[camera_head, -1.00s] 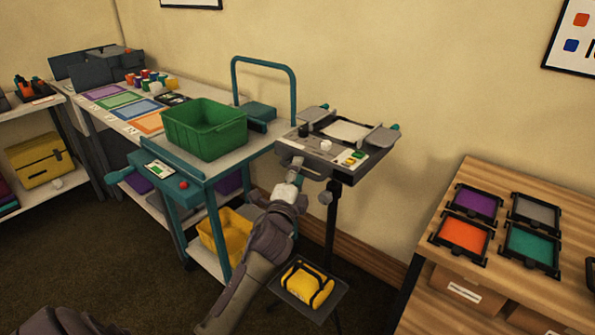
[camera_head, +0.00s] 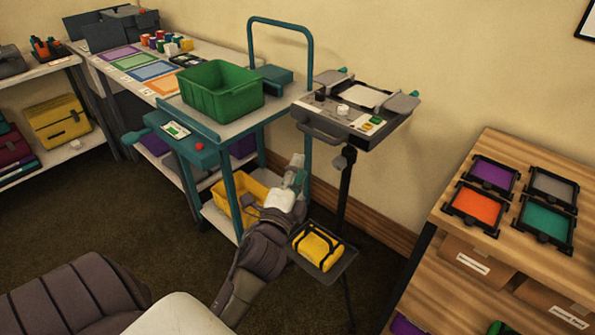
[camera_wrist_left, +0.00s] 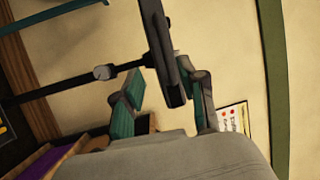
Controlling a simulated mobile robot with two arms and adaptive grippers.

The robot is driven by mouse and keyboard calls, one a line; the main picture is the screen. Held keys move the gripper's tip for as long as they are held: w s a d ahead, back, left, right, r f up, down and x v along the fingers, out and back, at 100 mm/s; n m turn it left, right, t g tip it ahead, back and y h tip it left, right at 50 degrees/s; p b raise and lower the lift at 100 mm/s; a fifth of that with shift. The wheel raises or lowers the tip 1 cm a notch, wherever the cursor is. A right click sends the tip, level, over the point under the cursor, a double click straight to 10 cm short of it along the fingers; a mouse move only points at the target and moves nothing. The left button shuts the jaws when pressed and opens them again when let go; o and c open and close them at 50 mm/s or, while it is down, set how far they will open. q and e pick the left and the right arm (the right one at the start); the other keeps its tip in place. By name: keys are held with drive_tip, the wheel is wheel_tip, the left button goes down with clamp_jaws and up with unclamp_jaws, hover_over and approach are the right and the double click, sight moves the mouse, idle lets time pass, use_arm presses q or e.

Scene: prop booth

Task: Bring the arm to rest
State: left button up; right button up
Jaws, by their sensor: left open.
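My left gripper (camera_head: 298,174) is open and empty in the head view. It is below and to the left of the grey console on its stand (camera_head: 352,118), apart from the console's front handle (camera_head: 325,134). In the left wrist view the two teal-padded fingers (camera_wrist_left: 164,103) are spread. The dark edge of the console (camera_wrist_left: 163,50) appears in line with the gap between them, and I cannot tell how far beyond the tips it is. My right gripper is not in view.
The teal cart (camera_head: 205,130) with a green bin (camera_head: 222,92) stands left of the gripper. A yellow case (camera_head: 317,248) sits on a small stand just below it. A wooden shelf (camera_head: 480,250) with coloured trays is at right. Open floor (camera_head: 150,225) lies left.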

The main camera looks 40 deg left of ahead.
use_arm(q)
drive_tip(key=shift+s, duration=0.1)
idle(0.4)
drive_tip(key=d+f+n+g+h+p, duration=0.1)
drive_tip(key=d+f+g+h, duration=0.15)
drive_tip(key=f, duration=0.95)
drive_tip(key=d+f+n+g+h+p, duration=0.1)
drive_tip(key=d+f+n+g, duration=0.15)
drive_tip(key=f, duration=0.85)
drive_tip(key=s+d+f+n+g+h+p, duration=0.1)
drive_tip(key=s+d+f+g, duration=0.1)
drive_tip(key=s+f, duration=0.45)
drive_tip(key=s+d+f+n+g+h+p, duration=0.1)
drive_tip(key=s+f+g, duration=0.15)
drive_tip(key=f, duration=0.75)
drive_tip(key=s+d+f+n+g, duration=0.1)
drive_tip(key=s+f, duration=0.4)
drive_tip(key=s, duration=0.6)
drive_tip(key=s+d+f+n+g+p, duration=0.1)
drive_tip(key=s+f+g, duration=0.3)
drive_tip(key=s, duration=0.6)
drive_tip(key=s+d+f+n+g+p, duration=0.1)
drive_tip(key=s+f+n+g, duration=0.2)
drive_tip(key=s+f, duration=0.5)
drive_tip(key=s, duration=0.3)
drive_tip(key=shift+s+n+h, duration=0.3)
drive_tip(key=shift+n+h, duration=0.05)
drive_tip(key=shift+f, duration=0.1)
